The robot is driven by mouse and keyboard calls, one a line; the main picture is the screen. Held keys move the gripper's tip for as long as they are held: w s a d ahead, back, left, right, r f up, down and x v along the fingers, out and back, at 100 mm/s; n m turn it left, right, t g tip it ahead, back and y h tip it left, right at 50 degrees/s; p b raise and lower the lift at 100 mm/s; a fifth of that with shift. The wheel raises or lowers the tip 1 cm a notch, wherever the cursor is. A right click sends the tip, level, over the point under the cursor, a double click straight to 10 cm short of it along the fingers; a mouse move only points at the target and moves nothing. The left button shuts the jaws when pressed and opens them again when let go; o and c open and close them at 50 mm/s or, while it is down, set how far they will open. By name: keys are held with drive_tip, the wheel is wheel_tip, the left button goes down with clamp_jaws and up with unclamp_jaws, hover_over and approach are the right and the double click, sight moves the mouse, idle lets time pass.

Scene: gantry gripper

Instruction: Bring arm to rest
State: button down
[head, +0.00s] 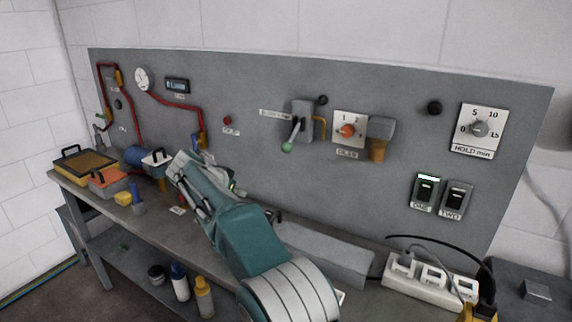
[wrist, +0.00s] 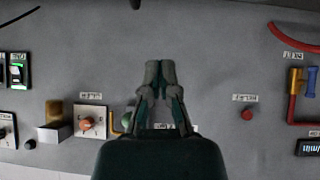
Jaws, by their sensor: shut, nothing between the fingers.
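My teal arm (head: 248,238) reaches from the lower middle of the head view over the workbench toward the grey panel. In the wrist view my gripper (wrist: 160,70) is shut and empty, its two fingertips together in front of the panel. That view shows the panel upside down. In the head view the fingers are hard to make out at the arm's far end. No object is held.
The grey panel (head: 250,85) carries a lever (head: 294,136), an orange knob (head: 348,130), a dial (head: 479,128) and two switches. Containers, including an orange one (head: 108,182), stand on the bench's left. A white power strip (head: 430,279) lies at right. Bottles stand below.

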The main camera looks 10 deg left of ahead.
drive_tip(key=s+d+r+g, duration=0.1)
drive_tip(key=d+r, duration=0.1)
drive_tip(key=d, duration=0.4)
drive_tip(key=s+d+r+n, duration=0.1)
drive_tip(key=d+r, duration=0.2)
drive_tip(key=d, duration=0.2)
drive_tip(key=s+d+r+g, duration=0.1)
drive_tip(key=d+r, duration=0.1)
drive_tip(key=d, duration=0.4)
drive_tip(key=s+d+r+n+g+y, duration=0.1)
drive_tip(key=s+d+r+y, duration=0.15)
drive_tip(key=s+d, duration=0.9)
drive_tip(key=s+d+f, duration=0.3)
drive_tip(key=s+d, duration=0.1)
drive_tip(key=s, duration=0.3)
drive_tip(key=s+d+f+n+y, duration=0.1)
drive_tip(key=s+d+f, duration=0.2)
drive_tip(key=s, duration=0.5)
drive_tip(key=s+d+f, duration=0.3)
drive_tip(key=s+d, duration=0.2)
drive_tip(key=s, duration=0.2)
drive_tip(key=shift+s+d+f, duration=0.2)
drive_tip(key=shift+d+f, duration=0.1)
drive_tip(key=shift+f, duration=0.05)
